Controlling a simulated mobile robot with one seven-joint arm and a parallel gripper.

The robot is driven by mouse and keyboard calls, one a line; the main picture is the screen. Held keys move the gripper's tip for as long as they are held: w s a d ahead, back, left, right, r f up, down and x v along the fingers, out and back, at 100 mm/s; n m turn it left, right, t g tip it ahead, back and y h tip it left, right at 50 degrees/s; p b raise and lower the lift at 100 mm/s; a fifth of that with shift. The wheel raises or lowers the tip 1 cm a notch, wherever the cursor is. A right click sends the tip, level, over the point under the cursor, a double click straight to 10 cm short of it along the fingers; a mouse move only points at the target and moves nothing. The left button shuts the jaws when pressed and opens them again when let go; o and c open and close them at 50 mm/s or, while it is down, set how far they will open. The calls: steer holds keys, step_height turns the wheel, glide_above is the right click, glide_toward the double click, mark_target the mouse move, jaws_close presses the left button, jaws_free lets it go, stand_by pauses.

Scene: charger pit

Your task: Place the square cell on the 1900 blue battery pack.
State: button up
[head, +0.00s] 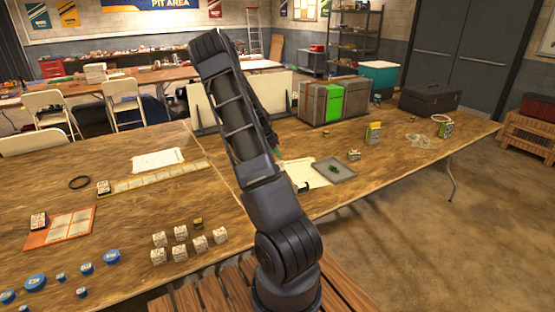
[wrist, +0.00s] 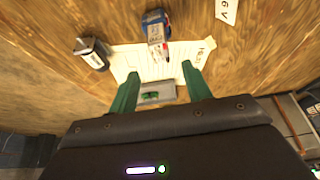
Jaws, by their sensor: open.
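In the wrist view, my gripper (wrist: 160,72) is open, its two green fingers apart with nothing held between them. Just beyond the fingertips, a blue-topped block (wrist: 154,18) with a pale front stands at the paper's far edge; its label is too small to read. A dark boxy cell or pack (wrist: 92,53) with a pale edge stands left of it, apart from the fingers. I cannot tell which piece is the square cell or the 1900 pack. In the head view, my arm hides most of the gripper and the table behind it.
A grey tray (head: 346,174) with a green piece lies on a paper sheet (head: 300,178). White cubes (head: 180,233), blue round pieces (head: 112,256) and an orange card (head: 70,228) occupy the near left table. Bins (head: 312,104) stand behind.

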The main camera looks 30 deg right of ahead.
steer(key=s+a+r+n+t+y, duration=0.15)
steer(key=s+a+r+n, duration=0.25)
steer(key=s+a+r, duration=0.55)
steer(key=s+a+r+n+t+y, duration=0.1)
steer(key=s+a+r+n+y, duration=0.35)
steer(key=a+r, duration=0.85)
steer(key=s+a+r+n, duration=0.2)
steer(key=s+a+n, duration=0.1)
steer(key=s, duration=0.5)
steer(key=s+a+r+n+t+h, duration=0.1)
steer(key=s+a+r+n, duration=0.2)
steer(key=s, duration=0.6)
steer(key=s+a+r+n+t, duration=0.1)
steer(key=s+a+r+n, duration=0.2)
steer(key=s, duration=0.6)
steer(key=shift+a+h, duration=0.3)
steer(key=shift+a, duration=0.5)
